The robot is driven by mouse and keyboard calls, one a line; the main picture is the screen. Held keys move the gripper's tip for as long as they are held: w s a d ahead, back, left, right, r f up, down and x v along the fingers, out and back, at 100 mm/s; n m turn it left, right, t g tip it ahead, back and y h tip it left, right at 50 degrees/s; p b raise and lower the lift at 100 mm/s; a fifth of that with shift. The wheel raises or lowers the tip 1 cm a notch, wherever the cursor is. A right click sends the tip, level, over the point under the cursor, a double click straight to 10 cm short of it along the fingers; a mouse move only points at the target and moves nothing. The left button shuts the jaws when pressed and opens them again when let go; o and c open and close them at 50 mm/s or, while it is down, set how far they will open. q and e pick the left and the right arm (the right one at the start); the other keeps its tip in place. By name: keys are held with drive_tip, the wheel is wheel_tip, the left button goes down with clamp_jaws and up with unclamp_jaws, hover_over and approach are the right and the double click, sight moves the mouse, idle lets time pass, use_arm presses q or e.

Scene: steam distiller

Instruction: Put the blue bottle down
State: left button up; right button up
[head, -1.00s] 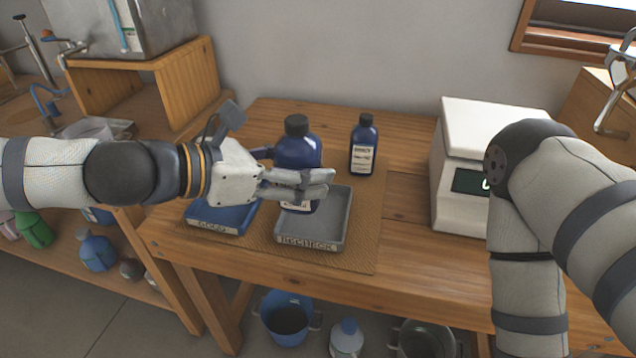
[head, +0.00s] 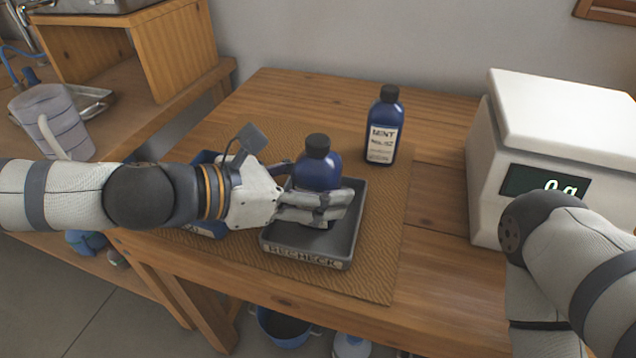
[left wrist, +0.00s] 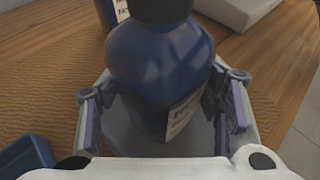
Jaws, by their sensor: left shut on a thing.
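The blue bottle (head: 318,170) has a black cap and is held upright over the grey tray marked RECHECK (head: 352,215). My left gripper (head: 318,205) is shut around its body. In the left wrist view the bottle (left wrist: 160,70) stands between both fingers, with part of a white label showing. The bottle's base is hidden by the fingers, so I cannot tell whether it touches the tray floor. My right gripper is out of view; only part of my right arm shows at the right.
A blue tray (head: 205,157) lies left, mostly behind my left arm. A white scale (head: 560,120) reading 0 g stands right. A pitcher (head: 52,115) stands far left.

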use_arm(q)
drive_tip(key=o, duration=1.8)
drive_tip(key=shift+a+r, duration=0.1)
drive_tip(key=shift+r, duration=0.2)
drive_tip(key=p+v, duration=0.4)
drive_tip(key=v, duration=0.7)
drive_tip(key=shift+s+a, duration=0.25)
drive_tip(key=shift+a, duration=0.1)
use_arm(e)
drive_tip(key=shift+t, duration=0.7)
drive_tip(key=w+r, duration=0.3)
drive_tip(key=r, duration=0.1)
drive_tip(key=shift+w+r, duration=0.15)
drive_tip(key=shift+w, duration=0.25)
